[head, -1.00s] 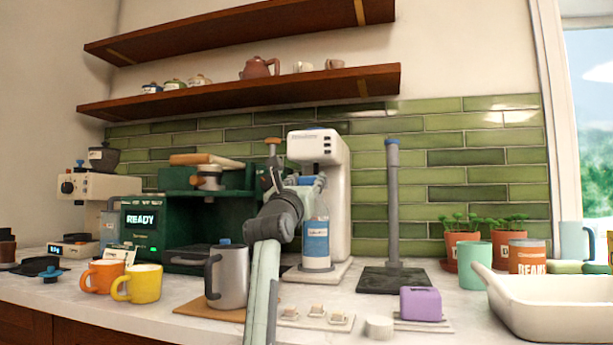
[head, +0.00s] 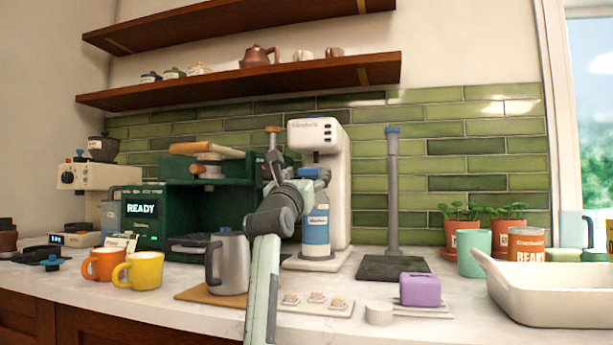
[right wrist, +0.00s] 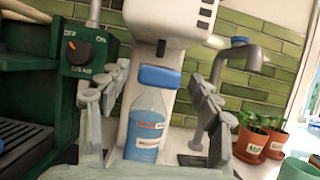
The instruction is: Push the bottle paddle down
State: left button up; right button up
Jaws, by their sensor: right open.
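A white bottle machine (head: 335,170) stands on the counter against the green tiles. Its blue paddle (head: 314,172) sits above a clear bottle (head: 316,228) with blue contents and a label, upright on the machine's base. My right gripper (head: 297,178) is open and empty in front of the machine, at about paddle height. In the right wrist view the blue paddle (right wrist: 160,77) shows between the two spread fingers, beyond them, with the bottle (right wrist: 147,125) below. I cannot tell whether a finger touches the paddle. My left gripper is out of view.
A green coffee machine (head: 170,220) stands left of the bottle machine. A grey kettle (head: 232,262) and orange (head: 103,264) and yellow (head: 144,270) mugs stand in front.

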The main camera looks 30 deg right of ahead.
jog(key=v, duration=1.2)
jog(key=shift+f, duration=0.1)
